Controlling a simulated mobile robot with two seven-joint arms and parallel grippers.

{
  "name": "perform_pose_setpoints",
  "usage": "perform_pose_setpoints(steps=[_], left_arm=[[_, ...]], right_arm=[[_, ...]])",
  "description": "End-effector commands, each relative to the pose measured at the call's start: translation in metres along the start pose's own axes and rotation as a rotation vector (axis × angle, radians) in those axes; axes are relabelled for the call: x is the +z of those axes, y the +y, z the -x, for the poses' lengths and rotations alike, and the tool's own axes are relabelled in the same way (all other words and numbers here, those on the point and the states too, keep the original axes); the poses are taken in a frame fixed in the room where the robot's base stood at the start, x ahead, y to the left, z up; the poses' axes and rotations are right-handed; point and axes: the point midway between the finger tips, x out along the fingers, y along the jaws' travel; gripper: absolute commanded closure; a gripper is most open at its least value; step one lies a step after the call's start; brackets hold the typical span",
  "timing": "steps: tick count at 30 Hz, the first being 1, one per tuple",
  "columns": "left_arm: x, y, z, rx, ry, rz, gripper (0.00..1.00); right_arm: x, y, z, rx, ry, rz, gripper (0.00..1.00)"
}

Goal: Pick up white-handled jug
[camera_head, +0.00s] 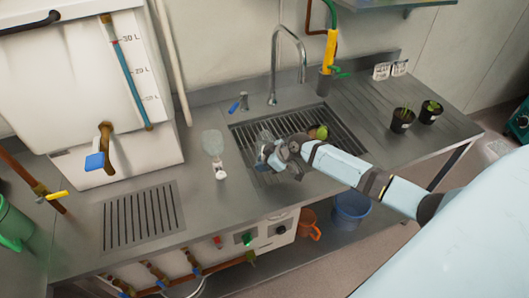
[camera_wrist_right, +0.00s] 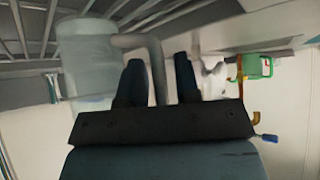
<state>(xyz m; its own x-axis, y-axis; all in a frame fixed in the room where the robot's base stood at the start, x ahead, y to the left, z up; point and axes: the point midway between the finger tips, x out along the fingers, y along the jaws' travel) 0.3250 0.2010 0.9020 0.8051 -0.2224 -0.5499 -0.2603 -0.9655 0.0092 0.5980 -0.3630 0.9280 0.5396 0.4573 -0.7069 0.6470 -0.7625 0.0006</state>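The white-handled jug shows in the right wrist view as a cloudy, see-through cylinder (camera_wrist_right: 85,50) with a pale bent handle. My right gripper (camera_wrist_right: 158,72) has one finger on each side of the handle, with a gap between the fingers; it looks open. The handle lies between or just beyond the fingertips; contact is not clear. In the head view my right gripper (camera_head: 270,153) is over the left part of the sink grate (camera_head: 262,131). There the jug is small and mostly hidden by the gripper. My left gripper is not in view.
A clear bottle (camera_head: 213,142) and a small white item (camera_head: 220,171) stand left of the sink. The tap (camera_head: 273,70) rises behind it. A yellow-green round thing (camera_head: 319,132) lies on the grate. Two plant pots (camera_head: 402,121) stand right. A white tank (camera_head: 85,90) fills the left.

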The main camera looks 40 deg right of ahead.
Motion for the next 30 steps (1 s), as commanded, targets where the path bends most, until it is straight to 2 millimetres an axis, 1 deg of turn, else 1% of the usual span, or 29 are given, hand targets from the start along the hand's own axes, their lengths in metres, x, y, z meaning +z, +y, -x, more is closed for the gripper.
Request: perform_pose_setpoints(steps=[1,2,3,4,20,26,30], left_arm=[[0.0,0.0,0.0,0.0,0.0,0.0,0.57],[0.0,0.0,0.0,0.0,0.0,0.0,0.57],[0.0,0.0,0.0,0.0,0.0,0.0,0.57],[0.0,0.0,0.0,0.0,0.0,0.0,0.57],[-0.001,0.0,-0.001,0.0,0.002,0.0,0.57],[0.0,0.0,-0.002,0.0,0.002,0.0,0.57],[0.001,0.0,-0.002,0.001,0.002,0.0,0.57]], right_arm=[[0.0,0.0,0.0,0.0,0.0,0.0,0.82],[0.0,0.0,0.0,0.0,0.0,0.0,0.89],[0.0,0.0,0.0,0.0,0.0,0.0,0.98],[0.0,0.0,0.0,0.0,0.0,0.0,1.0],[-0.003,0.0,0.003,0.001,0.001,0.0,1.0],[-0.01,0.001,0.01,0.001,0.003,0.002,1.0],[-0.018,0.001,0.018,0.001,0.002,0.003,1.0]])
